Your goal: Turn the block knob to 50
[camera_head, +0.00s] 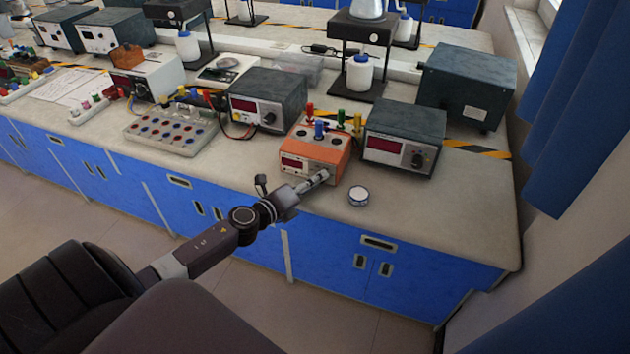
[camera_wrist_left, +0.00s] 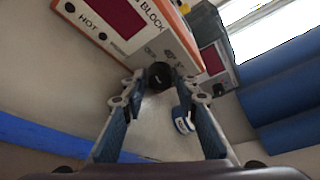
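The orange block heater (camera_head: 313,152) stands near the bench's front edge, with a dark red display and coloured posts on top. In the left wrist view its tilted front panel (camera_wrist_left: 140,35) shows the words "HOT" and "BLOCK". A dark round knob (camera_wrist_left: 160,75) sits low on that panel. My left gripper (camera_head: 322,178) is at the panel's lower right in the head view and hides the knob there. In the left wrist view its two fingertips stand either side of the knob, with what looks like a small gap; contact is not clear. My right gripper is not in view.
A small round white-and-blue container (camera_head: 358,196) lies right of the gripper, near the bench edge. A dark grey instrument (camera_head: 403,137) with its own knob stands right of the heater, and another instrument (camera_head: 266,102) behind left. The bench (camera_head: 440,215) is clear at front right.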

